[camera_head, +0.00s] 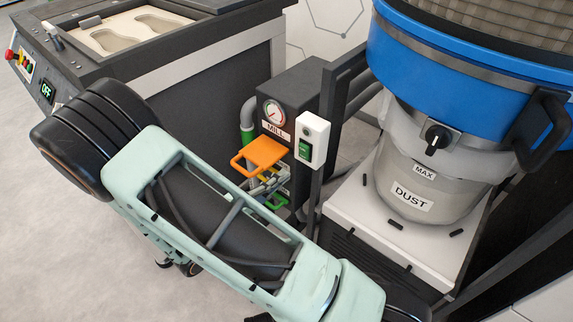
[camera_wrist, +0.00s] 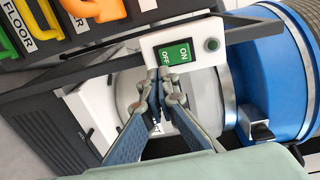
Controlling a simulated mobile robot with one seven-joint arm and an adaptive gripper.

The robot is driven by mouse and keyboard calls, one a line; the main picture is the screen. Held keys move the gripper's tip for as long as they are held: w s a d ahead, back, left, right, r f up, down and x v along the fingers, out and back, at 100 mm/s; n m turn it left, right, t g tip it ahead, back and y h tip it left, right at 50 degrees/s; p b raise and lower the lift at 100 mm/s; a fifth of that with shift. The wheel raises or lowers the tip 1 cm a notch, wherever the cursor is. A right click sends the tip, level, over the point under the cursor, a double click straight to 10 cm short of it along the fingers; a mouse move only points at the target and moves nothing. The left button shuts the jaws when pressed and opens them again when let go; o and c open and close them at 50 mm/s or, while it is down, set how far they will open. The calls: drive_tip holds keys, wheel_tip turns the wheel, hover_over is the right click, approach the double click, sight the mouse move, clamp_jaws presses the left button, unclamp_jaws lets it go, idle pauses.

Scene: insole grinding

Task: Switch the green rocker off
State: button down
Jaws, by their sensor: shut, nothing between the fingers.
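The green rocker (camera_wrist: 175,53), marked OFF and ON, sits on a white switch box (camera_wrist: 207,31) in the wrist view. It also shows in the head view (camera_head: 304,150), on the white box fixed to a dark post. I cannot tell which side of the rocker is pressed in. My gripper (camera_wrist: 158,74) is shut and empty. In the wrist view its fingertips are at the lower edge of the rocker, close to the OFF side. I cannot tell whether they touch it. In the head view my arm covers the foreground, and the fingertips are hard to make out.
An orange handle (camera_head: 260,153) and other coloured handles stand left of the switch box, below a gauge (camera_head: 273,112) marked MILL. A blue dust collector (camera_head: 470,60) with a grey drum (camera_head: 425,165) is to the right. A dark machine (camera_head: 185,75) stands at the left. Grey floor is open at far left.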

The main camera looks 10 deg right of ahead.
drive_tip(key=f+p+v, duration=0.1)
drive_tip(key=v, duration=0.6)
drive_tip(key=shift+s+f, duration=0.2)
